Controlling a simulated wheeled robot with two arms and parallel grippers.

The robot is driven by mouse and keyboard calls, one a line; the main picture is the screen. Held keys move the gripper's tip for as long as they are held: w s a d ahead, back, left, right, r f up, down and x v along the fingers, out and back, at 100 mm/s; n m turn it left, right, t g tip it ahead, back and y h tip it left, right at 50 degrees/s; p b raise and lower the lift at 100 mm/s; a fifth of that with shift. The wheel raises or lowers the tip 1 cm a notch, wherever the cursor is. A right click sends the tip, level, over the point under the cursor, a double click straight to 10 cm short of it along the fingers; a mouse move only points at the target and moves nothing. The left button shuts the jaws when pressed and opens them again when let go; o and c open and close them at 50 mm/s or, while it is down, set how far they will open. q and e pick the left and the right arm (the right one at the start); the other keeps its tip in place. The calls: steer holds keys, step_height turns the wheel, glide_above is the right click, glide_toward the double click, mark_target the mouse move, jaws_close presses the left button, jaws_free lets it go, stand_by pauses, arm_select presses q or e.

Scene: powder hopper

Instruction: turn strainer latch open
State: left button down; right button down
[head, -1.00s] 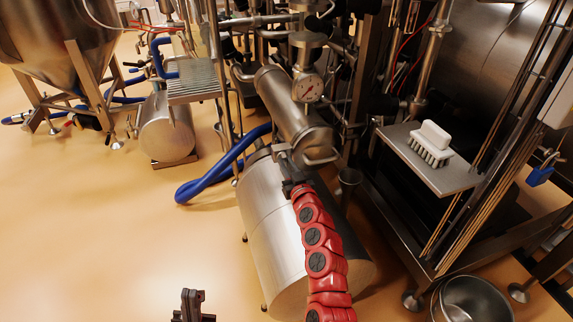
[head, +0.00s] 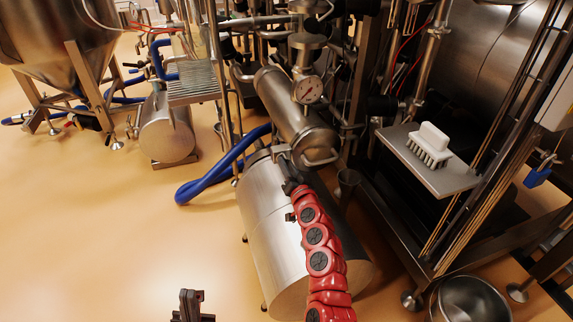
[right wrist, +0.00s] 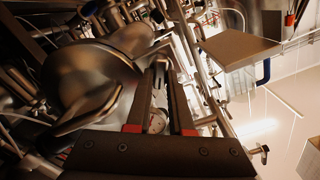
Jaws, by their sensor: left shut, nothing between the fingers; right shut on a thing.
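The strainer is a steel cylinder (head: 285,100) lying at a slant in the middle of the head view, with a bail handle (head: 322,160) on its near end. Its rounded end also shows in the right wrist view (right wrist: 95,80). My right gripper (head: 283,153), on the red arm, is at the left of that near end and shut on a small metal part, apparently the latch (right wrist: 161,66). The fingers largely hide that part, so its angle cannot be told. My left gripper (head: 190,305) is shut and empty at the bottom edge, far from the strainer.
A pressure gauge (head: 308,90) stands on the strainer. A large steel drum (head: 265,210) lies below it, close to my right arm. A shelf with a white brush (head: 430,145) is at right, with a steel bucket (head: 470,300) below. The floor at left is open.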

steer(key=m, duration=0.4)
steer(key=m+p, duration=0.1)
steer(key=m, duration=0.6)
steer(key=shift+d+f+m, duration=0.1)
steer(key=shift+f+m, duration=0.2)
steer(key=shift+m, duration=0.1)
steer(key=shift+p, duration=0.3)
steer(key=c, duration=1.1)
jaws_free()
steer(key=shift+r, duration=0.1)
